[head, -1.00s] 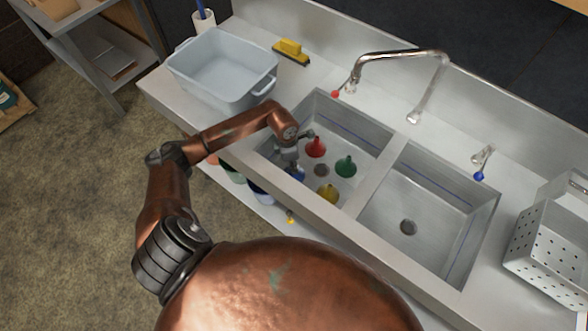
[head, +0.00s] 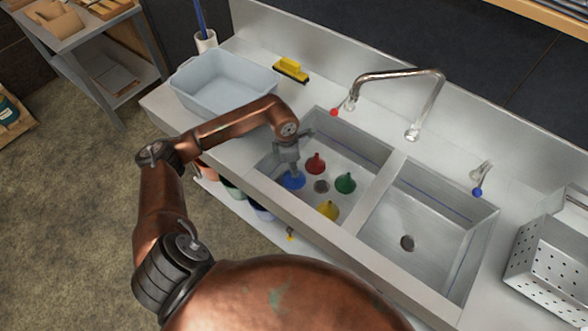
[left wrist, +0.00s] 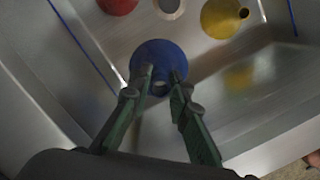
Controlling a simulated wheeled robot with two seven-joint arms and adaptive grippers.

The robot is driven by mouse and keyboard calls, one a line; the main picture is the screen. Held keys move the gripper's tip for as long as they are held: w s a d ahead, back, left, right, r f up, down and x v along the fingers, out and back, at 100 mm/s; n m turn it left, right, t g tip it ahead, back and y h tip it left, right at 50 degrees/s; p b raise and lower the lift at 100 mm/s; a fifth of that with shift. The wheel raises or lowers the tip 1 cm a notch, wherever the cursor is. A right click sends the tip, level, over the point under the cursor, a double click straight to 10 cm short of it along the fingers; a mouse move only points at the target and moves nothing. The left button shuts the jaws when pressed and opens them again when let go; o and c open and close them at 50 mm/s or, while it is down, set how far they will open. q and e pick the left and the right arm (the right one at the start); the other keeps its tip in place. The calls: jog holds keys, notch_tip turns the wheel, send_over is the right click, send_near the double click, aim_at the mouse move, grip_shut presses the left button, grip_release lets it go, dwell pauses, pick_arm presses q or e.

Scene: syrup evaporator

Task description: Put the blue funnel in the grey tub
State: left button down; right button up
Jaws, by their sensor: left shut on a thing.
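The blue funnel (head: 293,181) is in the left basin of the sink, near its left end. It also shows in the left wrist view (left wrist: 159,58), spout towards the camera. My left gripper (head: 290,170) points down into the basin and is shut on the funnel; its fingers (left wrist: 160,80) are on either side of the spout. I cannot tell whether the funnel touches the basin floor. The grey tub (head: 222,88) stands on the counter left of the sink, and its visible inside looks empty. My right gripper is not in view.
A red funnel (head: 315,164), a green funnel (head: 345,184) and a yellow funnel (head: 328,210) stand in the same basin around the drain. A faucet (head: 405,78) arches over the sink. The right basin (head: 425,220) is empty.

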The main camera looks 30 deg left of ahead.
pick_arm(q)
notch_tip(320, 180, up, 18)
jog(key=p, duration=0.9)
jog(key=shift+r, duration=0.15)
